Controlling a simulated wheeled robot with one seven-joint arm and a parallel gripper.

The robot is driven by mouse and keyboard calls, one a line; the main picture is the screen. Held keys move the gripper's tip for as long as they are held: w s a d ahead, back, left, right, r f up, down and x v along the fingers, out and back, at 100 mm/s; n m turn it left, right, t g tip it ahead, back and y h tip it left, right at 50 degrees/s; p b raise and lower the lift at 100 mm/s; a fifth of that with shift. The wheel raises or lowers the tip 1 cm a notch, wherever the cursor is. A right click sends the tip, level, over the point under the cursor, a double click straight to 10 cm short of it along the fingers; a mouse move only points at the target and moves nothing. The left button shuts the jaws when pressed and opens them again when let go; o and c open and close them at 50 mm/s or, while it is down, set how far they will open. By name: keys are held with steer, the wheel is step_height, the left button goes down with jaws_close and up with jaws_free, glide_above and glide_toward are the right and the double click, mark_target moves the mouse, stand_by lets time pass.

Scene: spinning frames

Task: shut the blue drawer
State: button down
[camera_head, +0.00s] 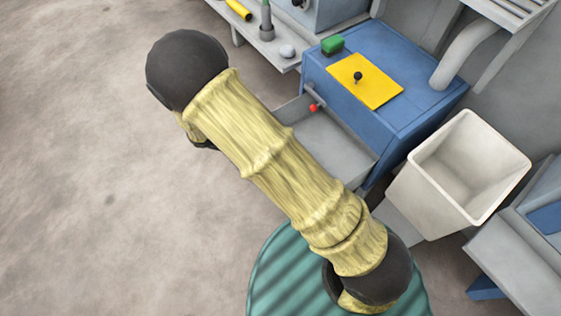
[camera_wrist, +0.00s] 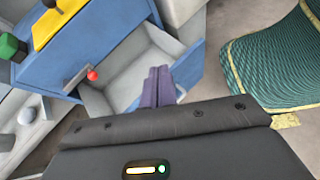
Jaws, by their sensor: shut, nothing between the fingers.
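The blue cabinet (camera_head: 420,75) stands beyond my arm, and its drawer (camera_head: 335,143) is pulled out, showing an empty grey inside. In the head view my arm hides the drawer's front. In the wrist view the open drawer (camera_wrist: 138,62) also shows, with a blue front edge (camera_wrist: 190,68) on its right side. My gripper (camera_wrist: 158,70) shows as two purple fingers, shut together and empty. In that view the fingers overlap the drawer's near front corner; I cannot tell whether they touch it. My arm hides the gripper in the head view.
A red knob (camera_head: 313,107) on a short rod sits by the drawer opening. A yellow plate (camera_head: 375,88) with a black knob and a green block (camera_head: 332,44) are on the cabinet top. A white bin (camera_head: 420,195) stands close on the right. Open floor lies left.

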steer(key=a+f+n+t+h+b, duration=0.3)
steer(key=a+f+n+t+b, duration=0.4)
steer(key=f, duration=0.8)
steer(key=a+t+b, duration=0.2)
steer(key=a+b, duration=0.1)
steer(key=a, duration=0.1)
steer(key=shift+s, duration=0.15)
steer(key=shift+f, duration=0.1)
steer(key=b+x, duration=0.6)
steer(key=x, duration=0.7)
steer(key=shift+a+f, duration=0.1)
steer(key=shift+w+d+b, duration=0.3)
steer(key=shift+w+d, duration=0.1)
steer(key=shift+d, duration=0.05)
